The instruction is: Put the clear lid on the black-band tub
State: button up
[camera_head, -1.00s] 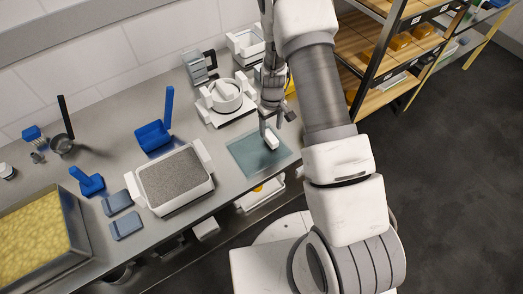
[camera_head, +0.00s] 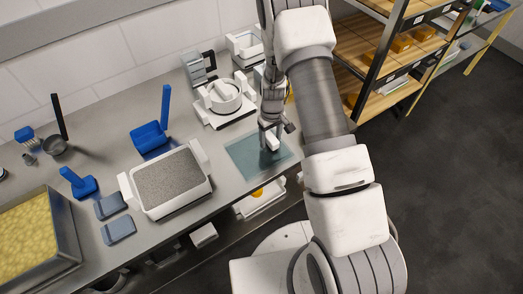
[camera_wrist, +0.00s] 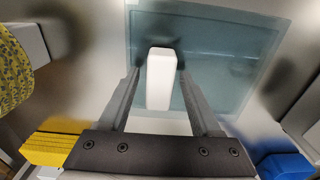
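The clear lid looks like a flat, see-through teal square (camera_head: 245,158) lying on the counter near its front edge. It has a white block handle (camera_wrist: 160,85) in its middle; the handle also shows in the head view (camera_head: 272,142). My gripper (camera_wrist: 160,75) points down over the lid, with one finger on each side of the handle. The fingers look open, with a gap visible beside the handle. I cannot make out a black band on any tub; my arm hides part of the counter's far right end.
A white tub with grey grainy contents (camera_head: 152,207) stands left of the lid. A white press-like unit (camera_head: 225,98) stands behind it, and another white tub (camera_head: 242,46) farther back. Blue scoop (camera_head: 150,138), two grey-blue blocks, and a curd tray (camera_head: 70,228) lie left. Wooden shelves (camera_head: 400,50) stand right.

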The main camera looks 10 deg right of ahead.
jog(key=shift+s+f, duration=0.2)
jog(key=shift+f, duration=0.25)
jog(key=shift+c, duration=0.9)
jog(key=shift+r, duration=0.15)
jog(key=shift+w+r, duration=0.1)
jog(key=shift+r, duration=0.1)
grip_shut()
jog(key=shift+w+r+p, duration=0.1)
jog(key=shift+r+p, duration=0.65)
jog(key=shift+r, duration=0.45)
jog(key=shift+r, duration=0.1)
